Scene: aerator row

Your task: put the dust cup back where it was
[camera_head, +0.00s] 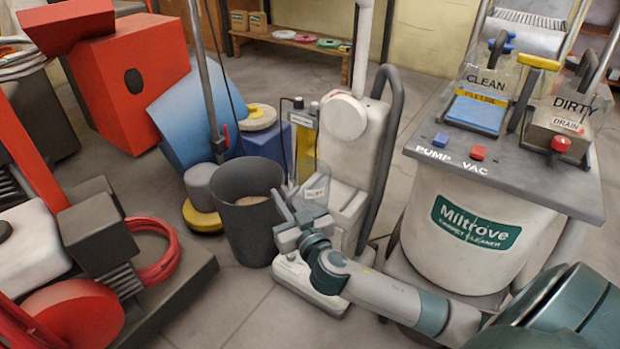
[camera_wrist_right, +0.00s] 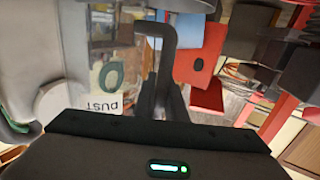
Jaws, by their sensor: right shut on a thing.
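The dust cup (camera_head: 316,188) is a clear cup with a small label, in front of the white upright vacuum (camera_head: 345,118). In the right wrist view, a DUST label (camera_wrist_right: 104,104) shows upside down left of my dark fingers. My right gripper (camera_head: 298,212) is shut on the dust cup and holds it between the grey bin and the vacuum's lower body. The gripper hides part of the cup, and I cannot tell whether the cup touches the vacuum. My left gripper is not in view.
A dark grey bin (camera_head: 238,222) with beige matter inside stands close left of my right gripper. The Miltrove carpet cleaner (camera_head: 480,235) stands at right. Red machines (camera_head: 120,75) fill the left side. Some floor (camera_head: 225,315) is clear at front centre.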

